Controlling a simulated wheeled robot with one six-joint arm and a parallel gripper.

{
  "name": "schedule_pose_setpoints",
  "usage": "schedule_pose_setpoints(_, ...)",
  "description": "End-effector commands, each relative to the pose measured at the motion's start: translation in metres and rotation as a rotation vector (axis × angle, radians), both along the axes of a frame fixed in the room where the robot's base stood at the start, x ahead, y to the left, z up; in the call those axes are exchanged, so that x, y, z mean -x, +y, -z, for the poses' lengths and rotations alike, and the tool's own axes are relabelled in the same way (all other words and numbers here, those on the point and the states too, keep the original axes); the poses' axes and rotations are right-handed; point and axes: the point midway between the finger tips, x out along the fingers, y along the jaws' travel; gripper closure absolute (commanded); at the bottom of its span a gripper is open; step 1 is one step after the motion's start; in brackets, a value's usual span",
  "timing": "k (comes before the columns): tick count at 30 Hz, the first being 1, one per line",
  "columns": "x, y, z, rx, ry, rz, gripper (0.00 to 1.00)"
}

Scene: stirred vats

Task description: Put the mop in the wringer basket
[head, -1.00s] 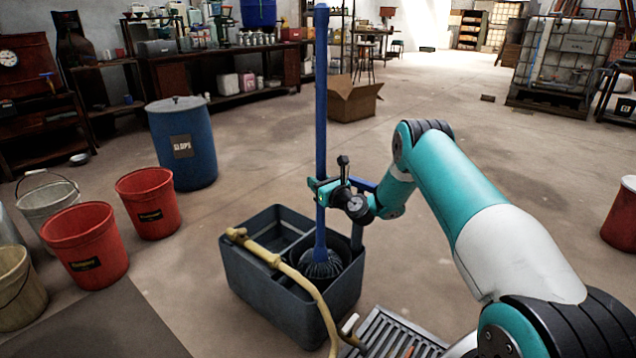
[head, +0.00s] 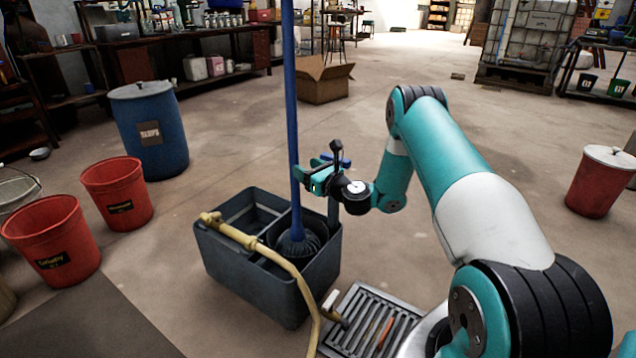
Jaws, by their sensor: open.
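The mop stands nearly upright, its long blue handle (head: 291,110) running out of the top of the view. Its dark stringy head (head: 297,243) is down in the right compartment of a grey two-part bucket (head: 250,277). The compartment walls hide the bottom of the head, and I cannot tell for sure whether that compartment is the wringer basket. My gripper (head: 304,175) is open, just right of the handle above the bucket, with nothing held. A blue lever end (head: 345,162) shows behind the gripper.
A yellowish hose (head: 296,270) lies over the bucket's near side toward a floor grate (head: 372,318). Red buckets (head: 118,193) and a blue drum (head: 150,130) stand left. A cardboard box (head: 322,80) is behind. The floor at right is clear up to a lidded red bin (head: 598,182).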

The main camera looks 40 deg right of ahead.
Motion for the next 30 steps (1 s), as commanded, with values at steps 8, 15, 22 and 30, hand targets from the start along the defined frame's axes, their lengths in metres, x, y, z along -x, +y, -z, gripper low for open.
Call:
schedule_pose_setpoints(8,0.022,-0.004,0.009,0.001,-0.004,0.002,0.44)
schedule_pose_setpoints(15,0.036,-0.005,0.007,0.002,-0.002,0.002,0.44)
schedule_pose_setpoints(22,0.043,-0.003,0.002,0.009,-0.002,-0.005,0.44)
schedule_pose_setpoints(30,0.062,0.151,-0.052,0.63,-0.062,-0.465,0.44)
